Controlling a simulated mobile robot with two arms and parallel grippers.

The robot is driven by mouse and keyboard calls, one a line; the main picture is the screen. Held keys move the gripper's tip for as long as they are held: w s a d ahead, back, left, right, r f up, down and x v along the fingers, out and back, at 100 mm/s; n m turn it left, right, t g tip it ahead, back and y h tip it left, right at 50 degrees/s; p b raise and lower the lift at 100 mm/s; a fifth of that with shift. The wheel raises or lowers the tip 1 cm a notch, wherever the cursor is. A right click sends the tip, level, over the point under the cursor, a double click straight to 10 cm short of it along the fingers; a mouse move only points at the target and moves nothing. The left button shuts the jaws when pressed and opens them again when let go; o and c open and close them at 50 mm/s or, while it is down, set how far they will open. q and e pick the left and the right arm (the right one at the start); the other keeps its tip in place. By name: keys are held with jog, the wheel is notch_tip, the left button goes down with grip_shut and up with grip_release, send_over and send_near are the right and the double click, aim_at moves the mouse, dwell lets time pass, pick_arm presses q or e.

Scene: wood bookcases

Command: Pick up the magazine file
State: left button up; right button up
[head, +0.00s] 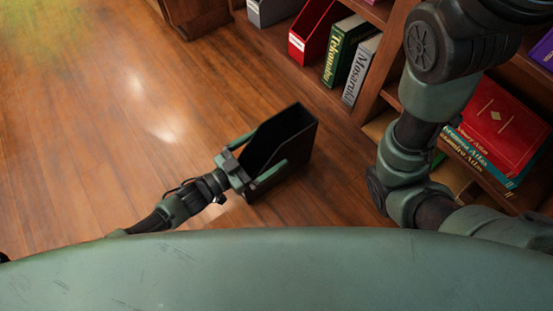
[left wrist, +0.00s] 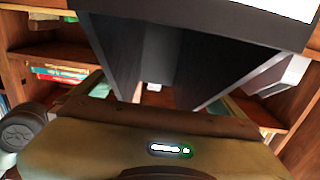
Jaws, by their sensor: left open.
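The black magazine file (head: 297,138) is over the wood floor in the middle of the head view, its open side facing up and left. I cannot tell whether its base touches the floor. My left gripper (head: 260,157) is at its near left end, with one green finger along each side. The jaws are open around the file, and I cannot tell whether they touch it. In the left wrist view, dark panels of the file (left wrist: 117,50) fill the upper middle, close in front of the gripper (left wrist: 155,105). My right gripper is not in view.
A wood bookcase (head: 372,103) runs along the right, holding a red magazine file (head: 310,31), a green book (head: 345,48), a grey book (head: 360,70) and a red book (head: 500,125). My right arm is in front of its shelves. The floor (head: 80,130) at left is clear.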

pick_arm(q)
jog(key=shift+x, duration=0.8)
jog(key=shift+r, duration=0.1)
jog(key=c, duration=2.1)
jog(key=shift+r, duration=0.1)
